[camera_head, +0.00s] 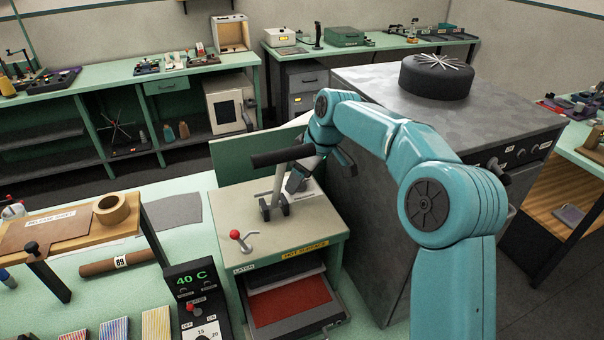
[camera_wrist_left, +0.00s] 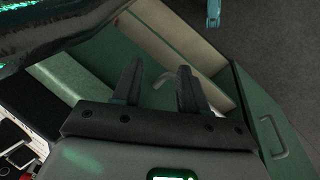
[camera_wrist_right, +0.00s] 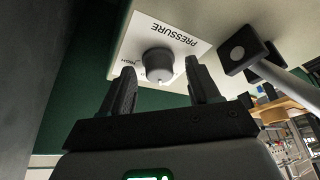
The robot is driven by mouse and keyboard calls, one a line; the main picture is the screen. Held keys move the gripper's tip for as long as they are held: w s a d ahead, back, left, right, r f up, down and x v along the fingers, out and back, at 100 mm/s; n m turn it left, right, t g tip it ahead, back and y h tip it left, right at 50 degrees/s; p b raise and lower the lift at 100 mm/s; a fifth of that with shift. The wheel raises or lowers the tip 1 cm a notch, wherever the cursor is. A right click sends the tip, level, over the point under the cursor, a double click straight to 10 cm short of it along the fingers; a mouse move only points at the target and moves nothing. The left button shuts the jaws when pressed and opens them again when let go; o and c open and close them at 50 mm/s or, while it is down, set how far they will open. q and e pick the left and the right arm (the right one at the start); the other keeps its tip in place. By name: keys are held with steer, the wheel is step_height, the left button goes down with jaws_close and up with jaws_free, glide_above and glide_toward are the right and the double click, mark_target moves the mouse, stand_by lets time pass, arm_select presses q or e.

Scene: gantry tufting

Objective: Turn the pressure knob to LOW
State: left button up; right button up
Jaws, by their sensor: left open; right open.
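The pressure knob (camera_wrist_right: 158,62) is a grey round knob on a white plate (camera_wrist_right: 188,44) marked PRESSURE, which appears upside down in the right wrist view. My left gripper (camera_wrist_left: 158,78) is open and empty in the left wrist view.
The press's black-handled lever (camera_head: 283,156) stands close to my right gripper; its grey shaft (camera_wrist_right: 285,78) is right of the knob. A red-knobbed latch (camera_head: 236,235) sits on the press top. A large grey cabinet (camera_head: 385,190) stands to the right. A green cabinet is below my left gripper.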

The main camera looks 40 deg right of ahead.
steer(key=v, duration=1.1)
steer(key=shift+r, duration=0.4)
steer(key=shift+s, duration=0.15)
step_height(320, 180, up, 3)
steer(key=s+a+m+h, duration=0.2)
steer(key=m, duration=0.2)
steer(key=x, duration=0.9)
steer(key=w+x, duration=0.1)
steer(key=x, duration=0.4)
steer(key=shift+w+f, duration=0.1)
steer(key=shift+f, duration=0.1)
steer(key=shift+a+f, duration=0.1)
steer(key=shift+f, duration=0.15)
steer(key=shift+t, duration=0.3)
